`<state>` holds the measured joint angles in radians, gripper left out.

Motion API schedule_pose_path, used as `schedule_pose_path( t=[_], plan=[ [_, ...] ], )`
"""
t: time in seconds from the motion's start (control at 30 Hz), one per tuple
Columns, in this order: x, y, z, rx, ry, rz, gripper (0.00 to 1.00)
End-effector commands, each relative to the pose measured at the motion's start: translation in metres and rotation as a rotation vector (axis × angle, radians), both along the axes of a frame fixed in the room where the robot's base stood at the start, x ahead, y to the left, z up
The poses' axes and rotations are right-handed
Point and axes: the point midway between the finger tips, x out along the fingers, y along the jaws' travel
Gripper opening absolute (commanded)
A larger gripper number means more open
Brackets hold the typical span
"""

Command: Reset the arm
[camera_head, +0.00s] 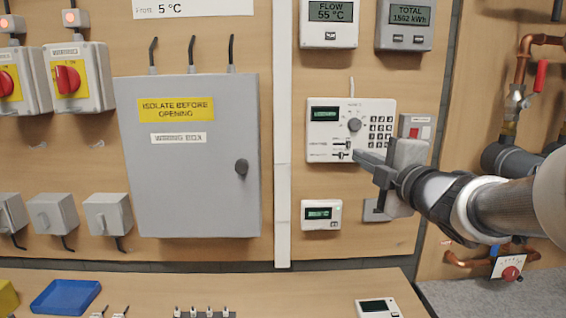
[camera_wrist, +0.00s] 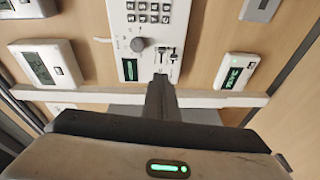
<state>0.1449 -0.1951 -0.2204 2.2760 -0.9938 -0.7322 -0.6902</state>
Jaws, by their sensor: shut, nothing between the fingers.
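My gripper (camera_head: 358,155) is shut and empty at the end of my arm, which reaches in from the right in the head view. Its fingertips are in front of the lower right of a white control panel (camera_head: 325,135) with a green display, a grey knob, small sliders and a keypad. In the wrist view the closed fingers (camera_wrist: 161,80) point at the panel (camera_wrist: 150,12), just below its sliders (camera_wrist: 168,53). I cannot tell whether the fingertips touch the panel.
A grey cabinet (camera_head: 190,195) stands left of a white vertical trunking strip (camera_head: 283,130). A small thermostat (camera_head: 321,214) is below the panel, and two meters (camera_head: 327,22) are above. Pipes (camera_head: 520,75) run at the right. A table (camera_head: 270,285) with a blue tray (camera_head: 65,297) lies below.

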Motion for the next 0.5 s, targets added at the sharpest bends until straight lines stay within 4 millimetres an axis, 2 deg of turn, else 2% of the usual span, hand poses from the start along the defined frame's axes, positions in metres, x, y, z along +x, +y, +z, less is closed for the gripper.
schedule_pose_path(
  t=[0.03, 0.1, 0.17, 0.27, 0.37, 0.5],
  plan=[
    [-0.005, -0.007, 0.014, 0.061, 0.029, -0.065, 0.00],
    [-0.015, -0.021, 0.021, 0.191, 0.099, -0.188, 0.00],
    [-0.030, -0.031, 0.020, 0.329, 0.178, -0.302, 0.00],
    [-0.067, -0.038, 0.005, 0.571, 0.330, -0.483, 0.00],
    [-0.115, -0.027, -0.019, 0.803, 0.506, -0.647, 0.00],
    [-0.188, 0.008, -0.053, 1.053, 0.758, -0.828, 0.00]
  ],
)
